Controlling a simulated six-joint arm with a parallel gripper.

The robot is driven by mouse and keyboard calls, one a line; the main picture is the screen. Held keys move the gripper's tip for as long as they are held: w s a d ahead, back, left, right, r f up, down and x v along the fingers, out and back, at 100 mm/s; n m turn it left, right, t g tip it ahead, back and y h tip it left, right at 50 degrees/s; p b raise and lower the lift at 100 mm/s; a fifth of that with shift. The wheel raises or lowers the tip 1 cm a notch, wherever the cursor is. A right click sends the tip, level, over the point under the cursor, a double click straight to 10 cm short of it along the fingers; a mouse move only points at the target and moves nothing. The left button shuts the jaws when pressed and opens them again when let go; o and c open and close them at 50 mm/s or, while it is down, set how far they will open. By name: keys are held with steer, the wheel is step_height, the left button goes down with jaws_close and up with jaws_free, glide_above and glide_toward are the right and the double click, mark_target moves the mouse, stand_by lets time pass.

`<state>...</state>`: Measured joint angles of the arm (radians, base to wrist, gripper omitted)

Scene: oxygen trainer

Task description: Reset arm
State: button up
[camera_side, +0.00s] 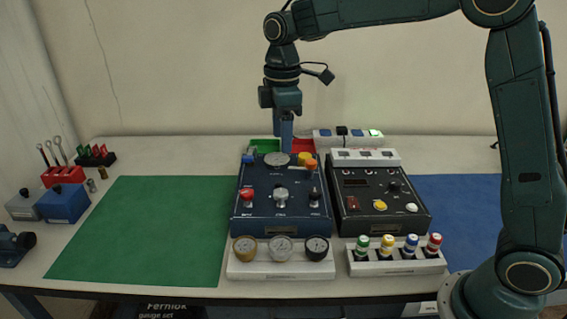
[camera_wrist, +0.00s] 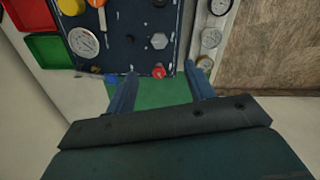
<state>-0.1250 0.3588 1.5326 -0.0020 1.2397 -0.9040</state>
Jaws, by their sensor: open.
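My gripper (camera_side: 286,148) hangs pointing down over the back part of the dark blue panel (camera_side: 254,224) in the side view. Its height above the panel is hard to judge. In the wrist view my gripper (camera_wrist: 166,74) has its two blue fingers spread apart, with nothing held between them. The red knob (camera_wrist: 158,72) and part of the green mat (camera_wrist: 165,93) show in the gap between the fingers. The panel also carries a round gauge (camera_side: 277,159), a silver knob (camera_side: 281,198) and yellow and orange knobs.
A black panel (camera_side: 379,223) stands to the right, with a rack of several coloured cylinders (camera_side: 397,266) in front. A gauge rack (camera_side: 281,270) stands before the blue panel. Green and red trays and a power strip (camera_side: 348,138) lie behind. The green mat (camera_side: 140,230) is clear.

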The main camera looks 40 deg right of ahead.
steer(key=s+d+r+m+t, duration=0.1)
steer(key=s+d+r+m, duration=0.15)
steer(key=s, duration=0.55)
steer(key=s+d+r+m+t, duration=0.1)
steer(key=s+r+m+t, duration=0.1)
steer(key=s+r+m, duration=0.35)
steer(key=s+d+f+m+t, duration=0.1)
steer(key=s+f+m, duration=0.1)
steer(key=s, duration=0.5)
steer(key=s+d+f+m+t, duration=0.1)
steer(key=s+f, duration=0.2)
steer(key=s, duration=0.4)
steer(key=shift+s+d+f+m, duration=0.15)
steer(key=shift+s+f+m, duration=0.2)
steer(key=shift+f+m, duration=0.05)
